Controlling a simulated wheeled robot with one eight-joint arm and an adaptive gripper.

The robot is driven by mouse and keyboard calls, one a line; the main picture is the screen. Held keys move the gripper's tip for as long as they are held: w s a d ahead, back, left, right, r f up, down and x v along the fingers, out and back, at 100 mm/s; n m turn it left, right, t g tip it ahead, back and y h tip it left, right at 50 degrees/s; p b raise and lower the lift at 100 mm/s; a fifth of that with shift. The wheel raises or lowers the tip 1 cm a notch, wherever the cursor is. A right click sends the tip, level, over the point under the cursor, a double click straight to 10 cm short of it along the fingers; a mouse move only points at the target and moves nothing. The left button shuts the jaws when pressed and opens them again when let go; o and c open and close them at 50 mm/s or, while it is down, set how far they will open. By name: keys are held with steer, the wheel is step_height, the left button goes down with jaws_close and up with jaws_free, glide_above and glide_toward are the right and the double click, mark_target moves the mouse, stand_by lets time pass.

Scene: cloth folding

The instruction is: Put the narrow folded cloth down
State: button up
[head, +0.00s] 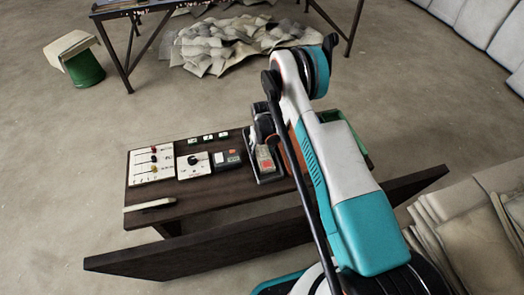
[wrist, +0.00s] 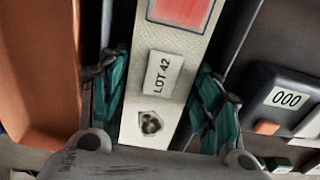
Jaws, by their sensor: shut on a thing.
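The narrow folded cloth is a pale strip with a red patch, a "LOT 42" label and a dark round mark. In the wrist view the cloth (wrist: 185,48) lies lengthwise between the teal fingers of my gripper (wrist: 157,95), which is shut on it. Dark walls run along both sides of the cloth there. In the head view the cloth's red-patched end (head: 265,157) shows inside a narrow dark tray (head: 268,179) on the dark table (head: 215,203). My gripper (head: 264,132) is over the far part of the tray, partly hidden by my arm. Whether the cloth touches the tray floor I cannot tell.
Left of the tray stands a device with a "000" display (wrist: 287,99), beside a dial box (head: 194,165) and a slider panel (head: 151,164). An orange-brown thing (wrist: 35,60) is close on the other side. A green container (head: 358,145) is partly behind my arm.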

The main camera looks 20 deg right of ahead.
steer(key=o, duration=0.8)
step_height(320, 180, up, 12)
steer(key=p, duration=0.4)
step_height(320, 180, up, 18)
steer(key=t, duration=0.2)
glide_above(262, 151)
steer(key=s, duration=0.1)
steer(key=s+r+t, duration=0.1)
steer(key=s+r, duration=0.3)
steer(key=r, duration=0.3)
steer(key=s+r, duration=0.3)
steer(key=r, duration=0.5)
steer(key=s+r+t, duration=0.1)
steer(key=s+r, duration=0.2)
steer(key=s, duration=0.5)
steer(key=s+r+t, duration=0.1)
steer(key=s+r, duration=0.2)
steer(key=s, duration=0.6)
steer(key=s+r+t, duration=0.2)
steer(key=s+r, duration=0.1)
steer(key=s, duration=0.5)
steer(key=shift+s+r, duration=0.25)
steer(key=shift+s, duration=0.1)
